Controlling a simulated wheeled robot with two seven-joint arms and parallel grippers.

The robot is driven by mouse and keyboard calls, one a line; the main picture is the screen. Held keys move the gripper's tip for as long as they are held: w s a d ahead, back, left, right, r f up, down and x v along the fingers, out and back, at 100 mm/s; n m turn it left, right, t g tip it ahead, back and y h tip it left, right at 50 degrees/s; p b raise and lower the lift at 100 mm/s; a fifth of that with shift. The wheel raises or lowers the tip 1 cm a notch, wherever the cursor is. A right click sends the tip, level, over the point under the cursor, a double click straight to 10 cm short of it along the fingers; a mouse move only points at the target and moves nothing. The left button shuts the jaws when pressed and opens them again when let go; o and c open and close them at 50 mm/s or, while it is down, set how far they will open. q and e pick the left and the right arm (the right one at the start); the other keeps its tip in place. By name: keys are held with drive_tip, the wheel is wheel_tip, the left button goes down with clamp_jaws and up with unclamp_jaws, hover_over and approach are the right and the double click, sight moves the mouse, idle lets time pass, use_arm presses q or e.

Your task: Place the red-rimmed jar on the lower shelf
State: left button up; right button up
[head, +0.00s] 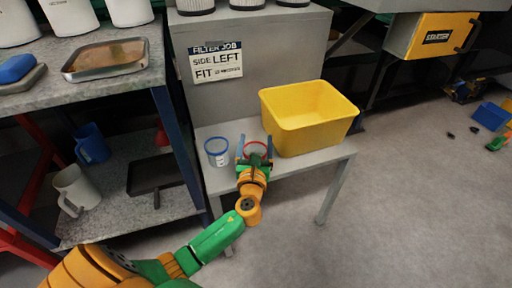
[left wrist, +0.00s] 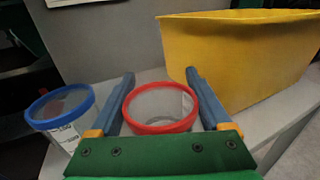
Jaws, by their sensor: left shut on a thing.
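The red-rimmed jar (head: 256,148) is clear, with a red ring around its top, and is at the low grey ledge (head: 293,162). In the left wrist view the jar (left wrist: 160,110) is upright between the two blue fingers. My left gripper (head: 255,147) is shut on it. I cannot tell whether its base touches the ledge. A similar blue-rimmed jar (head: 217,152) with a label stands just left of it; it also shows in the left wrist view (left wrist: 62,115). A granite-look lower shelf (head: 105,215) lies under the bench at left. My right gripper is not in view.
A yellow bin (head: 308,117) stands close right of the red-rimmed jar. The lower shelf holds a blue mug (head: 92,144), a white mug (head: 75,190) and a dark tray (head: 155,174). A blue bench leg (head: 178,145) separates shelf and ledge. Floor at right is mostly clear.

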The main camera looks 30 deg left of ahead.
use_arm(q)
drive_tip(key=o, duration=1.2)
drive_tip(key=shift+o, duration=1)
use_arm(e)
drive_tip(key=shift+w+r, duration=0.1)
use_arm(q)
drive_tip(key=shift+r, duration=0.1)
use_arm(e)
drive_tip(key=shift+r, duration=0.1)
use_arm(q)
drive_tip(key=shift+s+d, duration=0.2)
drive_tip(key=shift+s, duration=0.15)
drive_tip(key=p+v, duration=0.2)
drive_tip(key=v, duration=0.9)
drive_tip(key=shift+s, duration=0.15)
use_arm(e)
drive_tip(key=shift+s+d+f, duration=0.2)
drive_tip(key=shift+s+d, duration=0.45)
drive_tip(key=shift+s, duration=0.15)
